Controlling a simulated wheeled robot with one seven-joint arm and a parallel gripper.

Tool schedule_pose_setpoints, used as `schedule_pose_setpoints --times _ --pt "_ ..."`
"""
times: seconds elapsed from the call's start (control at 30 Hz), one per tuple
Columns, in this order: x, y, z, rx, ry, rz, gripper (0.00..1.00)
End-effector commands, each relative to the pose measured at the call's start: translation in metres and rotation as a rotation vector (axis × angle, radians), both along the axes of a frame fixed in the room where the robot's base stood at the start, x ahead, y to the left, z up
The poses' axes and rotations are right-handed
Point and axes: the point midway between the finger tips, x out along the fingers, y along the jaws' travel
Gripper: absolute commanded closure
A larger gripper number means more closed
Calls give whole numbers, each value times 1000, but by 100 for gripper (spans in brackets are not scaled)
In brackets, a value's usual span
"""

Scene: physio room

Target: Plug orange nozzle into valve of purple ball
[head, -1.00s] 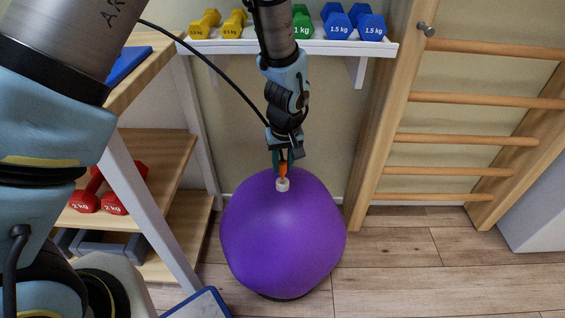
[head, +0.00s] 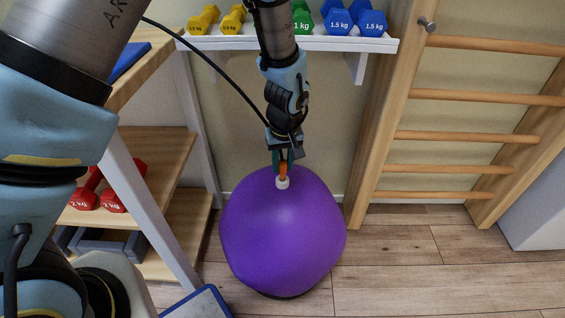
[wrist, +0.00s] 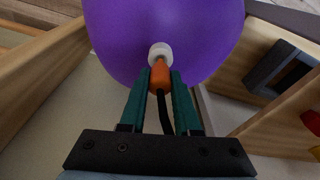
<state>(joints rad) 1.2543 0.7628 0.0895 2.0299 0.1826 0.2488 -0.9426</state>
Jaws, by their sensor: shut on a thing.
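The purple ball (head: 283,240) rests on the floor in the head view, and it fills the top of the wrist view (wrist: 165,30). Its white valve (head: 282,183) is on the upper side facing me; it also shows in the wrist view (wrist: 160,51). My gripper (head: 283,165) is just above the valve, shut on the orange nozzle (wrist: 160,75), whose dark hose runs back between the fingers. The nozzle's tip meets the white valve in both views. How deep the tip sits in it is hidden.
A white shelf (head: 300,45) with yellow, green and blue dumbbells is on the wall behind my arm. A wooden rack (head: 165,165) with red dumbbells (head: 122,190) stands left of the ball. Wooden wall bars (head: 470,140) stand to the right.

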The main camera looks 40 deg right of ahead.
Motion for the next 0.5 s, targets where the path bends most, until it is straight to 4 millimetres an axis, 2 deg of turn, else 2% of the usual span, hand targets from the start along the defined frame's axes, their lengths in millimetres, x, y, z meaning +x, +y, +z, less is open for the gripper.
schedule_pose_setpoints --times 0.5 --pt "0 0 -11 0 0 0 100"
